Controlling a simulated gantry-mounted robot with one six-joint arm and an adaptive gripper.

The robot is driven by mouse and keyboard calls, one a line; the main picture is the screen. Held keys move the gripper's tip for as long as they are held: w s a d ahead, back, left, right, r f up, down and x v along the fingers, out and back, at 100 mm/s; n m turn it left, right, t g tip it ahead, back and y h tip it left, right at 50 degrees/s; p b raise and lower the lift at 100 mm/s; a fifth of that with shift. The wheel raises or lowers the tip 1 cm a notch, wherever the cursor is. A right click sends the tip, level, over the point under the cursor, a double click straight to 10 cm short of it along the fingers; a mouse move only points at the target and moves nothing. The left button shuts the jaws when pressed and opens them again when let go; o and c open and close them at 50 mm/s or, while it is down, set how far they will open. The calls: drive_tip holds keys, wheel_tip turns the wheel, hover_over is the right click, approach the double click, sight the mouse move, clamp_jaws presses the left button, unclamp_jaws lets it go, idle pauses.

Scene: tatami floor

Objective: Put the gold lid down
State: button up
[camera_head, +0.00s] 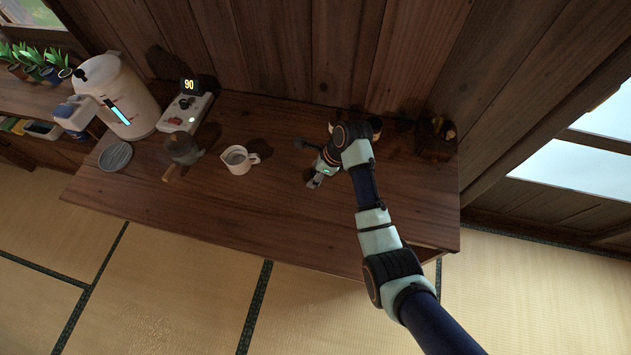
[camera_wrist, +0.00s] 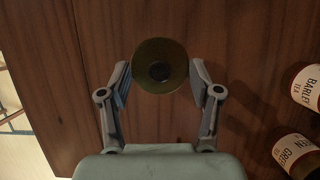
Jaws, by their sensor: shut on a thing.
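The gold lid (camera_wrist: 160,50) is a round, dull gold disc with a dark knob at its middle. It sits between the fingertips in the wrist view, with the wood of the table below it. My gripper (camera_wrist: 160,82) is shut on the lid, one finger at each side. In the head view my gripper (camera_head: 314,183) is low over the right half of the wooden table (camera_head: 250,210). The lid cannot be made out clearly there. Whether the lid touches the table cannot be told.
Two labelled tea containers, barley (camera_wrist: 308,86) and green (camera_wrist: 296,153), are right of my gripper. A white jug (camera_head: 237,160), dark handled pot (camera_head: 183,149), grey round coaster (camera_head: 115,156), scale-like device (camera_head: 186,112) and dispenser (camera_head: 125,100) stand left. The table's front middle is clear.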

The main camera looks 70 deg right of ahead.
drive_tip(key=shift+f+b, duration=0.65)
drive_tip(key=shift+f, duration=1.5)
drive_tip(key=shift+f, duration=0.15)
drive_tip(key=o, duration=0.9)
drive_tip(key=p+v, duration=0.3)
drive_tip(key=v, duration=0.9)
drive_tip(key=shift+p, duration=0.4)
